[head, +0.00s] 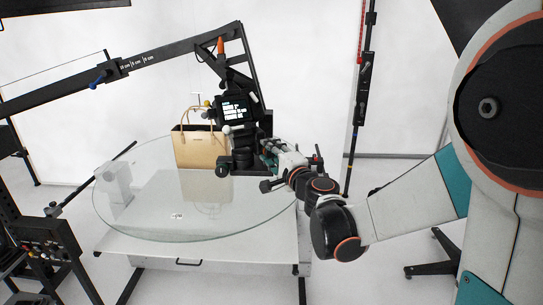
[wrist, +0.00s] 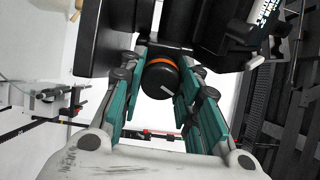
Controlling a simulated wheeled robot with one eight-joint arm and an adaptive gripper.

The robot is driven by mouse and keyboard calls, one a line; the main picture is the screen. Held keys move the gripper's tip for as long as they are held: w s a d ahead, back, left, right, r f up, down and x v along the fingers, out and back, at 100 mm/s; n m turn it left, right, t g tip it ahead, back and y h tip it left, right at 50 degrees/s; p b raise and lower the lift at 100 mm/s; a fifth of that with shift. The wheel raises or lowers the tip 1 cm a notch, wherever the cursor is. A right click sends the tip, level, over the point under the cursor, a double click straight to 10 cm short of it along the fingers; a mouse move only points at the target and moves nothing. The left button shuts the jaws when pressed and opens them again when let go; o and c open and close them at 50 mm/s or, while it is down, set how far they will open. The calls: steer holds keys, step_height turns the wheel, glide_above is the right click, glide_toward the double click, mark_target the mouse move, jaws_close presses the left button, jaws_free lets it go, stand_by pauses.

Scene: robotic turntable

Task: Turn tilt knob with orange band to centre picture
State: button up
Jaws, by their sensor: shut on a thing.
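The tilt knob (wrist: 160,80) is black with an orange band round it and a short white mark on its face. In the wrist view it sits between the teal fingers of my gripper (wrist: 160,72), which is shut on it. In the head view my gripper (head: 273,158) reaches in from the right, beside the camera head; the knob cannot be made out there. The camera rig (head: 236,110) hangs from a boom, with a lit screen whose picture is too small to read.
The black boom (head: 160,58) crosses from the left to the rig. A vertical stand (head: 361,95) rises behind my arm. A control panel (head: 45,250) stands at the lower left. The front of the glass is mostly clear, with a small marker (head: 177,216) on it.

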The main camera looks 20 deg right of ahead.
steer(key=n+b, duration=0.1)
steer(key=n, duration=0.3)
steer(key=shift+n, duration=0.4)
stand_by(0.4)
steer(key=o, duration=1.1)
steer(key=s, duration=0.4)
steer(key=s+d, duration=0.1)
steer(key=s, duration=0.3)
steer(key=s+d, duration=0.1)
steer(key=s, duration=0.3)
